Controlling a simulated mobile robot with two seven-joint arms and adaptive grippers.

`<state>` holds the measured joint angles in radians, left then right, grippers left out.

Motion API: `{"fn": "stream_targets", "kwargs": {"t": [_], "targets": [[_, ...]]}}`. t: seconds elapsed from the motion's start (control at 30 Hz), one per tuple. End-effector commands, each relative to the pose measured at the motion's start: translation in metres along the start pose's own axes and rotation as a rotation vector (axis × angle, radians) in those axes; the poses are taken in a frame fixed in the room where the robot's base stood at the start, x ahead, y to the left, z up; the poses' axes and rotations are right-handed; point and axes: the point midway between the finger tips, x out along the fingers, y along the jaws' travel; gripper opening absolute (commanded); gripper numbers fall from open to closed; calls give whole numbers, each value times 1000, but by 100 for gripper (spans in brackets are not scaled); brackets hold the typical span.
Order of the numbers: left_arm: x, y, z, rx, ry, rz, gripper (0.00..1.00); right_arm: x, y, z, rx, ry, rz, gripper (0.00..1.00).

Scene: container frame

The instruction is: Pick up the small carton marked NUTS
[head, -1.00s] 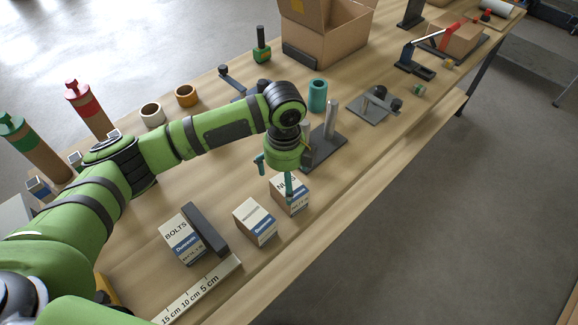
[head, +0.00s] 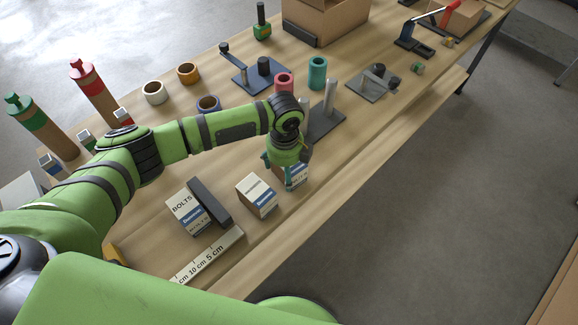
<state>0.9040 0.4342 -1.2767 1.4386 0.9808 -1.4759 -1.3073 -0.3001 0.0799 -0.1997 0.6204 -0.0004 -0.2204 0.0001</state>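My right gripper is out of view.
A metal post stand (head: 326,121) is close behind the gripper. A ruler (head: 209,257) lies at the front edge.

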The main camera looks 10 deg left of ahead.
Motion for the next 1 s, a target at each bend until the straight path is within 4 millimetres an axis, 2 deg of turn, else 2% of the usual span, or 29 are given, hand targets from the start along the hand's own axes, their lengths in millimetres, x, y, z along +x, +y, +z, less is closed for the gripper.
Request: {"fn": "stream_targets", "kwargs": {"t": [0.03, 0.07, 0.1, 0.57, 0.73, 0.83, 1.0], "targets": [[0, 0, 0, 0, 0, 0, 48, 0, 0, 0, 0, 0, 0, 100], [0, 0, 0, 0, 0, 1, 36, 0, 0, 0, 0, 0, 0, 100], [0, 0, 0, 0, 0, 1, 33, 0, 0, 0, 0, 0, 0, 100], [-4, 0, 1, -1, 0, 0, 33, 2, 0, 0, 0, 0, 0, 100], [-21, -1, 1, 0, -1, -5, 32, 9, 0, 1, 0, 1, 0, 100], [-39, -2, 1, 0, -1, -8, 32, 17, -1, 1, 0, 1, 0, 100], [-60, -8, -35, 7, 2, -7, 32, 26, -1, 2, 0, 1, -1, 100]]}}
